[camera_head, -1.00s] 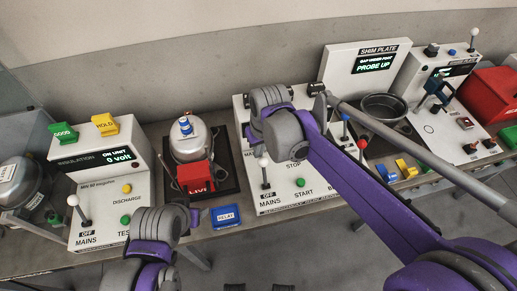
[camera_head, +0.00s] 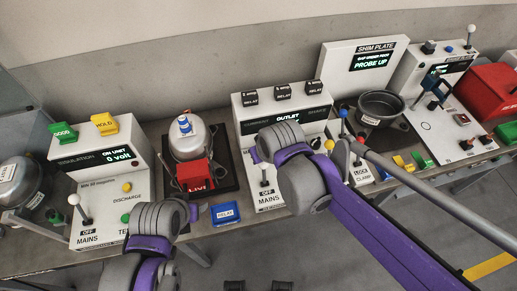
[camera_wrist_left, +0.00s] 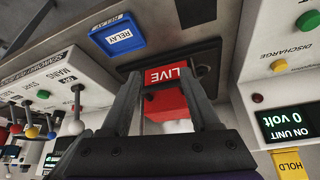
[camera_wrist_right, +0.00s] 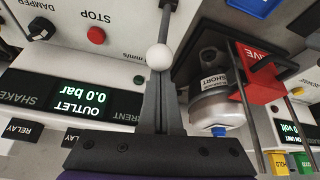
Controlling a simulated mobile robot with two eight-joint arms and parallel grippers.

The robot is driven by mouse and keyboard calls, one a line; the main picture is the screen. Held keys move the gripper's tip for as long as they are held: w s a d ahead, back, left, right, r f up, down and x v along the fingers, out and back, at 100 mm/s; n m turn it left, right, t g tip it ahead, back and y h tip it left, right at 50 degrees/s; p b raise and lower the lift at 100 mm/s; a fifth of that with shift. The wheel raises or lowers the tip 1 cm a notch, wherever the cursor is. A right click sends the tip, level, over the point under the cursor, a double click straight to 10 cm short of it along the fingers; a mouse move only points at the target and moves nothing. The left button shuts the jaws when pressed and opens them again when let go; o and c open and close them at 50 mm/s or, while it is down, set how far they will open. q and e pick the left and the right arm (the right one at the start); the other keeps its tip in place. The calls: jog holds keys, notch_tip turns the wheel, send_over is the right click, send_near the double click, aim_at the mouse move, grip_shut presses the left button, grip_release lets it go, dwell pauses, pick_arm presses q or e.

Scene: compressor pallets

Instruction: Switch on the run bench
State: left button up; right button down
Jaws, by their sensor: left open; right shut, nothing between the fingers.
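The run bench (camera_head: 250,107) is a white console in the middle of the head view, with an OUTLET display reading 0.0 bar in the right wrist view (camera_wrist_right: 80,98). Its MAINS lever stands above a label reading OFF (camera_head: 266,192). My right gripper (camera_head: 255,156) is shut and empty over the console front. In the right wrist view its fingertips (camera_wrist_right: 160,78) are at the lever's white knob (camera_wrist_right: 159,57); I cannot tell whether they touch. My left gripper (camera_head: 196,212) is open; in the left wrist view its fingers appear either side of a red LIVE block (camera_wrist_left: 170,98).
Left of the run bench stand a compressor (camera_head: 188,143) on a dark pallet and an insulation tester (camera_head: 95,150) reading 0 volt. A blue RELAY box (camera_head: 226,214) lies at the table front. A SHIM PLATE panel (camera_head: 335,62) and black bowl (camera_head: 381,105) are to the right.

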jog(key=s+t, duration=0.2)
jog(key=s+d+t+y, duration=0.1)
jog(key=s+t, duration=0.2)
jog(key=shift+s+d+r, duration=0.1)
jog(key=shift+s+d, duration=0.1)
jog(key=shift+s, duration=0.1)
pick_arm(q)
jog(key=shift+w+r+p, duration=0.25)
jog(key=shift+r+p, duration=0.1)
jog(key=shift+r, duration=0.3)
pick_arm(e)
jog(key=s, duration=0.1)
jog(key=s+f, duration=0.1)
jog(key=shift+s+d, duration=0.35)
jog(key=shift+d, duration=0.05)
jog(key=shift+s+f, duration=0.1)
